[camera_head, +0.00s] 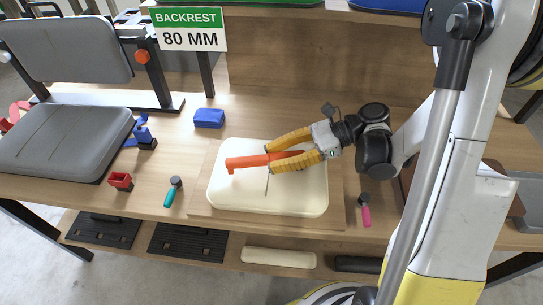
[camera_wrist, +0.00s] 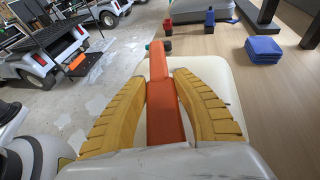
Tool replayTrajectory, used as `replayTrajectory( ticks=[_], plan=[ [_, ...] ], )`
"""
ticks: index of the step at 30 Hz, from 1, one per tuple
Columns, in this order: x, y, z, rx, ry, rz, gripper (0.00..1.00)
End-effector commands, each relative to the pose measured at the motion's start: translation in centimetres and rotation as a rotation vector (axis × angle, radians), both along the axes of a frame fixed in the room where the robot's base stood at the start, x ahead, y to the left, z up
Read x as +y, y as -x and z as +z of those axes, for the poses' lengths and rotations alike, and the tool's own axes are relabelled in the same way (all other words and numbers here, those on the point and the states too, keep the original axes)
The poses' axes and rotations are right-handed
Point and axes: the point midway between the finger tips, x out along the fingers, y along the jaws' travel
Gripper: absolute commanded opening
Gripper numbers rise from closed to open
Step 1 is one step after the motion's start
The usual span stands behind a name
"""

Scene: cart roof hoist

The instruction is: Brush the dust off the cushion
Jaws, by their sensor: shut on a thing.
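The cream cushion (camera_head: 300,203) lies flat on a wooden board on the bench, and its pale surface also shows in the wrist view (camera_wrist: 212,68). My gripper (camera_head: 270,158) is over the cushion, its yellow fingers closed on a long orange tool (camera_head: 243,161). The wrist view shows the orange tool (camera_wrist: 160,65) between both fingers (camera_wrist: 165,88), pointing away from my wrist. Its far end is over the left part of the cushion in the head view. I cannot tell whether it touches the cushion. No dust is clearly visible. A thin dark line shows on the cushion below the fingers.
A teal-handled tool (camera_head: 170,196) and a red block (camera_head: 121,181) lie left of the cushion. A pink-handled tool (camera_head: 366,215) lies right. A blue folded piece (camera_head: 209,118) is behind. A grey seat (camera_head: 62,142) and backrest stand left, beside a "BACKREST 80 MM" sign (camera_head: 189,29).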

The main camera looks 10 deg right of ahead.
Motion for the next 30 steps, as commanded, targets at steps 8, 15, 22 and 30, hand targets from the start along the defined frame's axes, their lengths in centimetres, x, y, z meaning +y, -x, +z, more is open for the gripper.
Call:
replayTrajectory(
  ticks=[8,15,22,30],
  plan=[
    [1.2,-0.4,0.0,0.0,0.0,0.001,0.02],
    [3.0,-1.0,0.0,0.0,0.0,0.002,0.02],
    [4.6,-1.6,0.0,0.001,0.0,0.002,0.02],
    [6.6,-2.4,0.0,-0.001,0.0,0.001,0.02]
  ],
)
